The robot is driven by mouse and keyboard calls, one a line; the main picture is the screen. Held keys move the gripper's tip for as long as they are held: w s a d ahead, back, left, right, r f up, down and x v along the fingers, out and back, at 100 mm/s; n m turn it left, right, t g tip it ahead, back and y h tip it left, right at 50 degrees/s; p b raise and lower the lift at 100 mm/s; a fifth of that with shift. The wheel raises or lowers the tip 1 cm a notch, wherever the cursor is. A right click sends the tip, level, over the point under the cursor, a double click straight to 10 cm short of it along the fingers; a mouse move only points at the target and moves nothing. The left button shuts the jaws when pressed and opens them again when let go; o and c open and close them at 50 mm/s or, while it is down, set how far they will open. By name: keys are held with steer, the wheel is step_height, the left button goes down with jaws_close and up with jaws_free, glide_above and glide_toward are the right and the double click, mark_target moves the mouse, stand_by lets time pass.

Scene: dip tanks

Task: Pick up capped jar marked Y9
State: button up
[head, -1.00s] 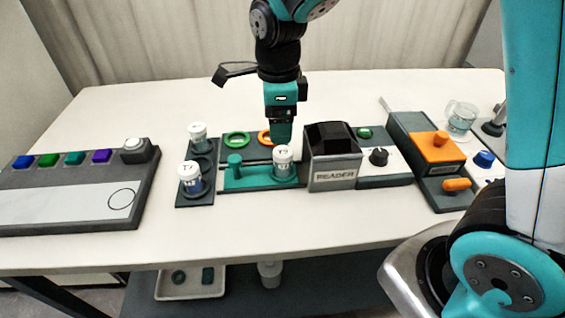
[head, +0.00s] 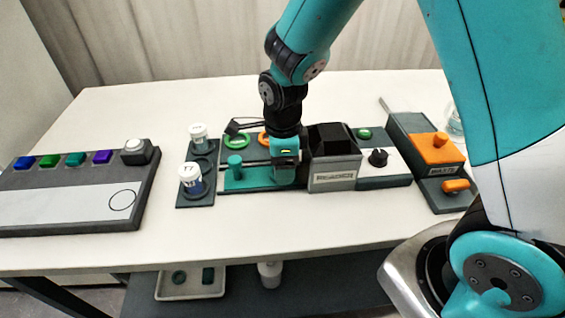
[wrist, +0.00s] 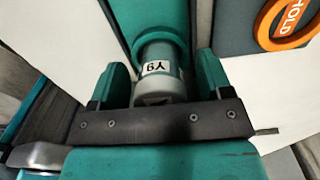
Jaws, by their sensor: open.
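The capped jar marked Y9 (wrist: 157,68) shows in the wrist view, its label upside down. It stands in a round teal holder (wrist: 156,38). My gripper (wrist: 160,80) is open, with one teal finger on each side of the jar. I cannot tell whether either finger touches it. In the head view my gripper (head: 284,172) is down over the right end of the teal fixture (head: 245,182) and hides the jar there.
Two other white-capped jars (head: 198,135) (head: 191,178) stand on a dark rack left of the fixture. The black-topped reader (head: 334,165) stands close on the right. A green ring (head: 237,140) lies behind the fixture. The table front is clear.

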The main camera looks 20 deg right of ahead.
steer(key=c, duration=1)
steer(key=shift+r, duration=0.1)
